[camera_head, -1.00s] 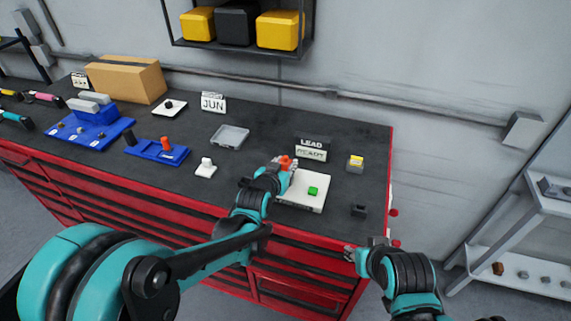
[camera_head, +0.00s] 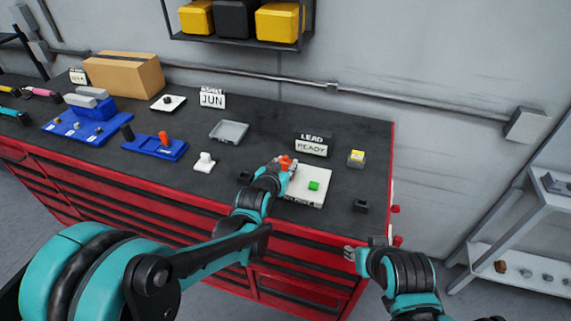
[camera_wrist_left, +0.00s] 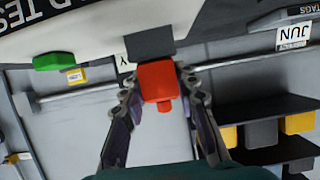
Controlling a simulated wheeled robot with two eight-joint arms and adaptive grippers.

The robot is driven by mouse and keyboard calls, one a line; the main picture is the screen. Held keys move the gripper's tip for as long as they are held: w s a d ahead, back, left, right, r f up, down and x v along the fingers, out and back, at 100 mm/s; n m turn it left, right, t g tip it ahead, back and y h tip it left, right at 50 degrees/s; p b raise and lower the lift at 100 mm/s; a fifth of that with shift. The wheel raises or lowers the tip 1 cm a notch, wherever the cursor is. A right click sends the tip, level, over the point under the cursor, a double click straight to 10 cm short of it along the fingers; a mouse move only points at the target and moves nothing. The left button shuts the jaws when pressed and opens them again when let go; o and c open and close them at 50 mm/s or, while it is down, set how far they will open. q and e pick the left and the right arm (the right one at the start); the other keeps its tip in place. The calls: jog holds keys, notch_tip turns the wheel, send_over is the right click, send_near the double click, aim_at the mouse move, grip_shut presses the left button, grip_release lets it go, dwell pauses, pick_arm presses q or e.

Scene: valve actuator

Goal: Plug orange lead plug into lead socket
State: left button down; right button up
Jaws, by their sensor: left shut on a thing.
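The orange lead plug (camera_head: 286,160) is in my left gripper (camera_head: 291,166), over the left back part of a white test board (camera_head: 318,197). In the left wrist view the orange plug (camera_wrist_left: 157,82) sits between the two fingertips (camera_wrist_left: 160,88), which are shut on it. A dark grey block (camera_wrist_left: 149,42), which looks like the lead socket, is on the white board directly beyond the plug. The plug's far edge meets the block in that view; I cannot tell whether it is inserted. My right gripper (camera_head: 352,254) is beyond the bench's front edge, its jaw state unclear.
A green button (camera_head: 314,186) is on the board. A LEAD READY sign (camera_head: 312,144) stands behind it. A yellow-topped block (camera_head: 356,159) and a small black block (camera_head: 360,206) lie to the right. A grey tray (camera_head: 229,131) and white-based piece (camera_head: 205,161) lie to the left.

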pick_arm(q)
jog(key=c, duration=1.1)
grip_release()
jog(key=shift+o, duration=0.2)
jog(key=v, duration=1.2)
jog(key=s+a+f+n+g+y+b, duration=0.1)
jog(key=s+a+f+g+y, duration=0.1)
jog(key=s+a, duration=0.5)
jog(key=s+a+f+n+g+y+b, duration=0.1)
jog(key=s+a+f+g, duration=0.3)
jog(key=s, duration=0.6)
jog(key=a+f+n+y, duration=0.1)
jog(key=a+f, duration=0.1)
jog(key=a, duration=0.1)
jog(key=shift+s+a+f+n+b, duration=0.15)
jog(key=shift+s+a+n+b, duration=0.15)
jog(key=shift+s, duration=0.1)
